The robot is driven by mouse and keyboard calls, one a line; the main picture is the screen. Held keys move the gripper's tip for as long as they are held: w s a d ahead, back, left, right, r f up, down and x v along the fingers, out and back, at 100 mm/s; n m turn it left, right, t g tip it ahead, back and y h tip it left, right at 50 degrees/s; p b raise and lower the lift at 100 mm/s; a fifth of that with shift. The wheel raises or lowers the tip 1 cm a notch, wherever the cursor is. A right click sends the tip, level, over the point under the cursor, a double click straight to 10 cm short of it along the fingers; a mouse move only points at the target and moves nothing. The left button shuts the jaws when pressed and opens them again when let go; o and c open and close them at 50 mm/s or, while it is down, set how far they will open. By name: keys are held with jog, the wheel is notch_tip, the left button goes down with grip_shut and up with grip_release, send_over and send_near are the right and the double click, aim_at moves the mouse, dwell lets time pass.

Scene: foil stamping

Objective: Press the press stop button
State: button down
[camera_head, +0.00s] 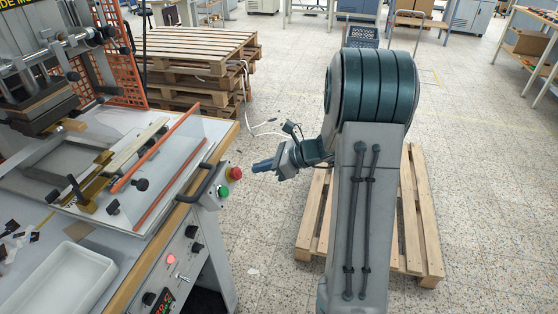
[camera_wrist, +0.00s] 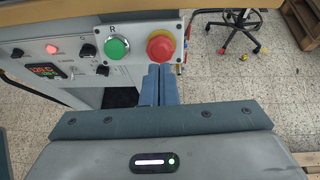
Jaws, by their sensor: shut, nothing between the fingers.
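The red mushroom-shaped stop button (camera_head: 234,173) sits on a small control box at the press table's right edge. In the wrist view the red button (camera_wrist: 161,46) stands on a yellow base, just beyond my fingertips. The green button (camera_wrist: 117,47) is to its left; in the head view the green button (camera_head: 222,191) is just below the red one. My gripper (camera_head: 262,166) is shut and empty, to the right of the red button with a gap in the head view. In the wrist view my gripper (camera_wrist: 158,70) points towards the red button; contact cannot be told there.
A black handle (camera_head: 203,184) curves beside the control box. The press table (camera_head: 160,262) carries a white tray (camera_head: 68,284) and loose parts. Stacked pallets (camera_head: 195,60) stand behind, and a single pallet (camera_head: 424,215) lies by my arm. Tiled floor is open at right.

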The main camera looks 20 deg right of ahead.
aim_at(239, 173)
jog(key=shift+x, duration=2.2)
jog(key=shift+f, duration=0.1)
jog(key=shift+w+a+f+b, duration=0.3)
jog(key=shift+a+f+b, duration=0.1)
jog(key=shift+a, duration=0.35)
jog(key=shift+s+r, duration=0.1)
jog(key=shift+d+r+p, duration=0.2)
jog(key=shift+d+p, duration=0.1)
jog(key=shift+d, duration=0.1)
jog(key=v, duration=1.4)
